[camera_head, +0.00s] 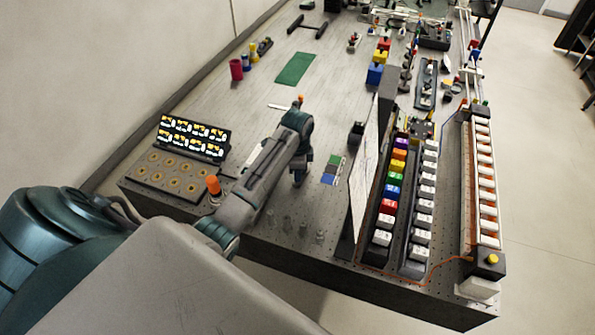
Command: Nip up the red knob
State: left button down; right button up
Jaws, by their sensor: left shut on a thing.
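An orange-red knob (213,185) stands upright on a short post near the bench's front left, close beside my left forearm. A smaller orange-red tip (301,98) shows just beyond my left wrist; I cannot tell whether it is another knob. My left gripper (299,181) points down over the front middle of the bench, left of the small colour chart. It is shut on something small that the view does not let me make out. My right gripper is out of view.
A grey block with round sockets (150,179) and a black rack of tiles (165,145) stand left. Several short posts (287,222) line the front. An upright panel (362,170) and rows of coloured blocks (393,179) stand right. A green mat (295,69) lies behind.

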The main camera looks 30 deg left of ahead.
pick_arm(q)
jog(key=shift+m, duration=0.6)
jog(key=c, duration=1.4)
grip_release()
jog(key=shift+n, duration=0.3)
